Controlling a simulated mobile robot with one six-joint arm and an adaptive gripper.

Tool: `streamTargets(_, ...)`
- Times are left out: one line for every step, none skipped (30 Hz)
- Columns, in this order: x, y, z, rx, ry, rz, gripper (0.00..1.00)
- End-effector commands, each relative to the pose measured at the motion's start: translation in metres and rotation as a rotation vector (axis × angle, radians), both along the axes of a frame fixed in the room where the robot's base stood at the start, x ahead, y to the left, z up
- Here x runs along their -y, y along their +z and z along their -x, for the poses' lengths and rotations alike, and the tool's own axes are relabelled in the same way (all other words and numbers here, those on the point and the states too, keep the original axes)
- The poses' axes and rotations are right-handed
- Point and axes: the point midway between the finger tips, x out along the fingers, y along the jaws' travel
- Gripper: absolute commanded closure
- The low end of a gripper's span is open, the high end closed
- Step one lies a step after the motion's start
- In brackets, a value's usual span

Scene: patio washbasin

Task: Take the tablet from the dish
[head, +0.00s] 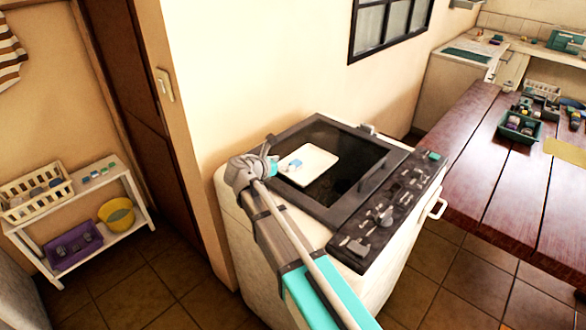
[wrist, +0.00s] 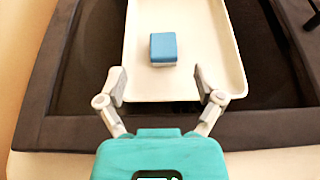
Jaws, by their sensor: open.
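The tablet (wrist: 163,49) is a small block, blue on top with a white lower layer. It lies in the dish (wrist: 225,60), a shallow white rectangular tray with a raised rim. In the head view the tablet (head: 295,163) is small on the dish (head: 322,158), which rests on the dark top of a white appliance. My gripper (wrist: 161,82) is open and empty in the wrist view, its fingertips spread at the dish's near end, with the tablet ahead of them. In the head view my gripper (head: 273,167) is at the dish's left edge, its fingers partly hidden.
The white appliance (head: 250,247) has a raised dark frame (head: 301,205) around its top and a control panel (head: 385,212) with knobs on the right. A wall stands close behind. A wooden table (head: 487,160) with crates is at right, a white shelf (head: 110,175) at left.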

Motion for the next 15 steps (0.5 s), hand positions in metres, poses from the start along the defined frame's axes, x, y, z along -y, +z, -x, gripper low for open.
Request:
streamTargets(0.002,-0.0026,-0.0031,0.0,0.0,0.0,0.14)
streamTargets(0.0027,-0.0029,-0.0041,0.0,0.001,0.0,0.14)
streamTargets(0.0034,-0.0031,-0.0049,0.0,0.001,0.0,0.14)
streamTargets(0.0037,-0.0031,-0.0053,0.0,0.001,0.0,0.14)
streamTargets(0.0038,-0.0031,-0.0055,0.0,0.002,-0.001,0.14)
streamTargets(0.0039,-0.0029,-0.0056,0.0,0.002,-0.001,0.14)
streamTargets(0.0039,-0.0028,-0.0055,0.0,0.002,-0.001,0.14)
streamTargets(0.0037,-0.0027,-0.0054,0.0,0.002,-0.001,0.14)
streamTargets(0.0037,-0.0026,-0.0054,0.0,0.002,-0.001,0.14)
streamTargets(0.0037,-0.0025,-0.0053,0.0,0.002,-0.001,0.14)
streamTargets(0.0036,-0.0026,-0.0053,0.0,0.002,-0.001,0.14)
streamTargets(0.0036,-0.0026,-0.0052,0.0,0.002,-0.001,0.14)
streamTargets(0.0036,-0.0026,-0.0052,0.0,0.002,-0.001,0.14)
streamTargets(0.0036,-0.0029,-0.0053,0.0,0.002,-0.001,0.14)
streamTargets(0.004,-0.0033,-0.0057,0.0,0.002,-0.001,0.14)
